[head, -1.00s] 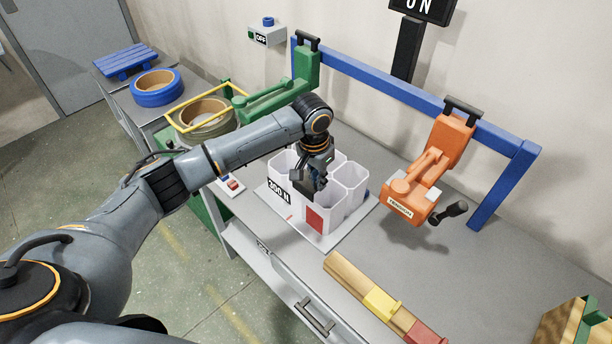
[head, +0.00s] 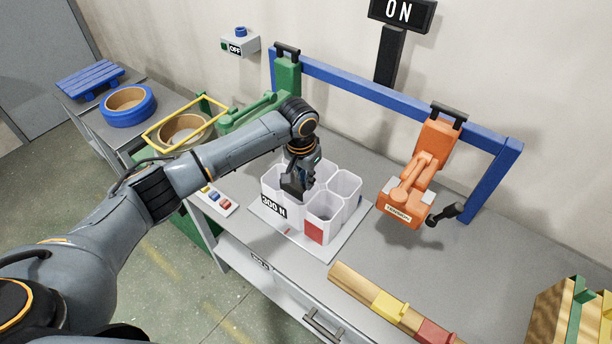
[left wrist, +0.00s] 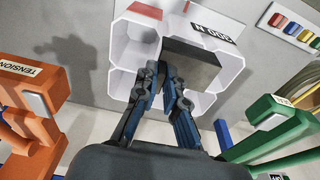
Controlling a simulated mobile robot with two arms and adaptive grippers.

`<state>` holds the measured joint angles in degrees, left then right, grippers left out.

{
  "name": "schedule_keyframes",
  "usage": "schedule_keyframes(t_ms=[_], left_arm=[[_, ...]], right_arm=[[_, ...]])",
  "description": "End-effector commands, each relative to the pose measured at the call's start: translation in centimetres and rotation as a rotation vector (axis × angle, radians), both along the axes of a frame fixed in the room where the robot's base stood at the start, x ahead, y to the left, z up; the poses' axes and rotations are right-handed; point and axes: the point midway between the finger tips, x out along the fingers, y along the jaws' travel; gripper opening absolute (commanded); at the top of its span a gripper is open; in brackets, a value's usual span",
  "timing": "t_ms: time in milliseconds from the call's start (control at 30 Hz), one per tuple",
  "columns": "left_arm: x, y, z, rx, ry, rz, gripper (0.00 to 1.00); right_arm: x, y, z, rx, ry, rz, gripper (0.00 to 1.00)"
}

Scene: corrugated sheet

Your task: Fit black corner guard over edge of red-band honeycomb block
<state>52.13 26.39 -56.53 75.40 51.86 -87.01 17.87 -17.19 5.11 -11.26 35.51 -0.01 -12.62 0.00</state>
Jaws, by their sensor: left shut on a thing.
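The white honeycomb block (head: 342,184) stands on a pale base plate on the bench, its several cells open upward. A red band (head: 314,232) covers part of its front wall; a bit of red also shows at the top of the left wrist view (left wrist: 145,10). My left gripper (head: 298,178) is over the block, behind its "300 N" label, shut on the dark corner guard (head: 291,187). In the left wrist view the guard (left wrist: 192,66) sits at the fingertips (left wrist: 164,78), in front of the cells. Whether it touches the block I cannot tell. My right gripper is not in view.
An orange tension unit (head: 410,190) hangs from the blue frame (head: 385,88) right of the block. A green arm (head: 255,110) is behind my left arm. A wooden bar with yellow and red clips (head: 360,290) lies in front.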

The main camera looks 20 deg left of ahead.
Motion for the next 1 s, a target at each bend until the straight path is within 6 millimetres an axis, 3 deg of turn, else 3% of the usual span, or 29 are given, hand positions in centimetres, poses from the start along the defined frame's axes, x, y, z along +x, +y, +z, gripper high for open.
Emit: schedule_keyframes(t_ms=[300,700,1000], left_arm=[[0.0,0.0,-3.3,-0.001,0.001,0.001,0.0],[0.0,0.0,-6.7,0.0,0.001,0.0,0.0],[0.0,0.0,-7.7,-0.001,0.001,0.001,0.0]], right_arm=[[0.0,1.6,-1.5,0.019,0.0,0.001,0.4],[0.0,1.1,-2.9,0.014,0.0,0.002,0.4],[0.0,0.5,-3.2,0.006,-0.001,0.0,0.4]])
